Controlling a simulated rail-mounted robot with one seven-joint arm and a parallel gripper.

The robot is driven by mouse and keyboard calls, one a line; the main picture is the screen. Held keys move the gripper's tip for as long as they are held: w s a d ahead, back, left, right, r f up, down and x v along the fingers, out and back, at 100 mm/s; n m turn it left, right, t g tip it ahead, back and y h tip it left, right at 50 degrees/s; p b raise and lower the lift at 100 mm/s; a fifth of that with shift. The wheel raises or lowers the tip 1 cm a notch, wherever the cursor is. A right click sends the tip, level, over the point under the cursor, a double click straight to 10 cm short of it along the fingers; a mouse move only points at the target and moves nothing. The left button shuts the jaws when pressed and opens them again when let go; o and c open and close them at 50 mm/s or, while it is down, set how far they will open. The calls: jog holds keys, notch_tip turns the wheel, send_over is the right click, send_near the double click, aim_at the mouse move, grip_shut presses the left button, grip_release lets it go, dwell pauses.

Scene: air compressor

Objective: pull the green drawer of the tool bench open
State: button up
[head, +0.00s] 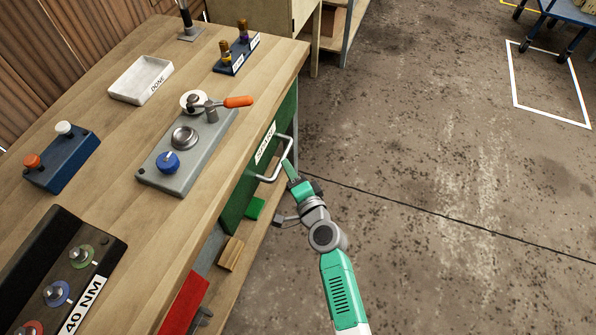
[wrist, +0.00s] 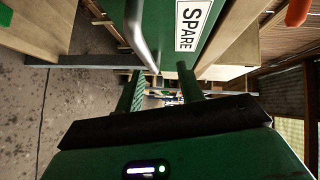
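The green drawer (head: 243,190) sits shut under the top of the tool bench (head: 215,215), with a white "SPARE" label (head: 265,143) and a silver bar handle (head: 291,145) on its front. In the wrist view, the drawer front (wrist: 172,25) and handle (wrist: 141,38) are close. My gripper (head: 288,170) is beside the handle, on the floor side of the bench. In the wrist view my gripper (wrist: 160,88) has its two green fingers apart, with the handle bar lying between them in the picture. I cannot tell whether either finger touches the bar.
The bench top holds a grey panel with an orange lever (head: 238,101), a white "DONE" tray (head: 141,79) and a blue block (head: 62,158). Below, a red part (head: 185,303) and a wooden block (head: 231,253) show.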

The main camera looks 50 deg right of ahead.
aim_at(283, 156)
jog(key=shift+m, duration=0.3)
jog(key=w+d+f+b, duration=0.1)
jog(key=w, duration=0.1)
jog(key=w+d+f+b, duration=0.1)
jog(key=w+d+f, duration=0.1)
jog(key=w, duration=0.1)
jog(key=shift+w+d+b, duration=0.1)
jog(key=shift+w+b, duration=0.25)
jog(key=shift+b, duration=0.05)
jog(key=shift+w+d+r, duration=0.1)
jog(key=shift+w+d, duration=0.05)
jog(key=shift+w, duration=0.3)
grip_shut()
